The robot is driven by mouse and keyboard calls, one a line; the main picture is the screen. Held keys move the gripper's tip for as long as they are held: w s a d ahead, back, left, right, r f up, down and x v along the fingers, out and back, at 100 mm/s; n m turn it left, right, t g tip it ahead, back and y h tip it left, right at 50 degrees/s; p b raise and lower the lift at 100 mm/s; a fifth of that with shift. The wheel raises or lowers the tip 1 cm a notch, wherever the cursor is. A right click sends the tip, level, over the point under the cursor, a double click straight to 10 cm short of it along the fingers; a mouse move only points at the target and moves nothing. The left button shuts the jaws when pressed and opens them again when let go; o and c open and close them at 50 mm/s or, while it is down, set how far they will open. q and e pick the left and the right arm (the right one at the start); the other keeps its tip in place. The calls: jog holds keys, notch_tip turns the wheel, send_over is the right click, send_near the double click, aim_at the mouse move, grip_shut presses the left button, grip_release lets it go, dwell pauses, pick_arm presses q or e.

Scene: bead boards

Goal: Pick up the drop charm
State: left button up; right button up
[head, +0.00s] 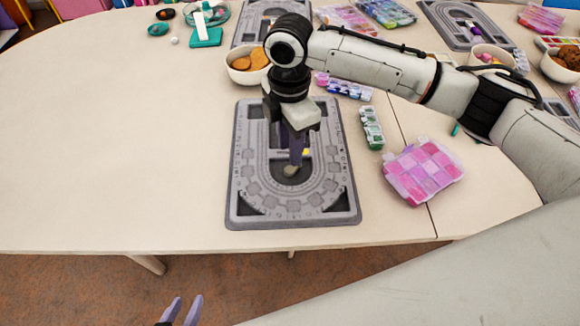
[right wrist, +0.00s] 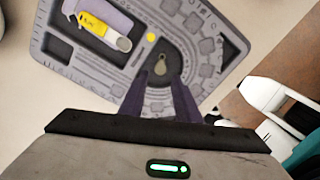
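The drop charm (head: 290,171) is a small grey-beige teardrop lying on the inner part of the grey bead board (head: 247,211). In the right wrist view the drop charm (right wrist: 161,65) lies just beyond my fingertips, narrow end up. My right gripper (head: 297,160) points down over the board, close to the charm. Its fingers (right wrist: 166,74) stand apart with a gap between them and nothing visible held; whether they touch the charm I cannot tell. My left gripper (head: 184,300) is open and empty, low in front of the table edge.
On the board is a yellow-and-grey item (right wrist: 104,34) in a recess. A bowl (head: 246,75) stands behind. The table's left side is clear.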

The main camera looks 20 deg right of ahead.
aim_at(290, 169)
jog(key=shift+s+f, duration=0.1)
jog(key=shift+f, duration=3.05)
grip_shut()
